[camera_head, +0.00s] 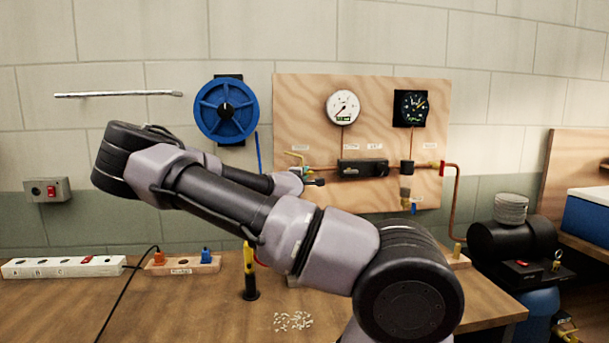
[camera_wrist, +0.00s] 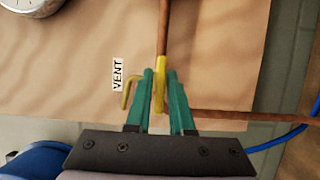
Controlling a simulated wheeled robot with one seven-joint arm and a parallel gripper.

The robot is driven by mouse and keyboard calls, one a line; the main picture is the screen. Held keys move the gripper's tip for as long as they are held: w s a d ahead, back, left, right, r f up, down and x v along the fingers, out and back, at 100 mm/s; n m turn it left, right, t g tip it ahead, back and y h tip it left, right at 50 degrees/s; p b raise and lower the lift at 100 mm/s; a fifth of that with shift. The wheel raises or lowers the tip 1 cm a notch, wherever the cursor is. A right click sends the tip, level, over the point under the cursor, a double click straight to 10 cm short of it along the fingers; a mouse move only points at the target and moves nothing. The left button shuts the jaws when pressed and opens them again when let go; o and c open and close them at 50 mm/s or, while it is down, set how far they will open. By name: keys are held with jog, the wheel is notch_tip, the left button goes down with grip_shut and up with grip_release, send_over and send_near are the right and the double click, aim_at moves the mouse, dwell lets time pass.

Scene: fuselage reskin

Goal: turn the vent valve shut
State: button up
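The vent valve (camera_wrist: 160,85) is a yellow brass body in line with a copper pipe, beside a white VENT label. Its yellow bent lever (camera_wrist: 127,93) shows just left of my gripper's left finger; part of it is hidden behind that finger. My gripper (camera_wrist: 160,73) has two green fingers standing apart, one on each side of the valve body in the wrist view. I cannot tell whether either finger touches it. In the head view the yellow lever (camera_head: 294,154) shows at the left of the wooden panel, with my gripper (camera_head: 317,182) close below it.
The wooden panel (camera_head: 330,90) carries a white gauge (camera_head: 343,107), a black gauge (camera_head: 411,107) and copper pipes. A blue wheel (camera_head: 226,109) is on the wall to its left. A yellow-and-black tool (camera_head: 250,275) stands on the bench below my arm. The bench front left is mostly clear.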

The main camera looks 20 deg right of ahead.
grip_shut()
jog(key=m+g+y, duration=0.1)
jog(key=m, duration=0.2)
jog(key=shift+m+y, duration=0.3)
jog(key=shift+m, duration=0.1)
jog(key=m+y, duration=0.2)
jog(key=m, duration=0.1)
jog(key=shift+m, duration=0.3)
jog(key=m+y, duration=0.2)
jog(key=m, duration=0.1)
jog(key=shift+d+r+m, duration=0.1)
jog(key=shift+m, duration=0.2)
jog(key=shift+m+y, duration=1)
jog(key=shift+m, duration=0.2)
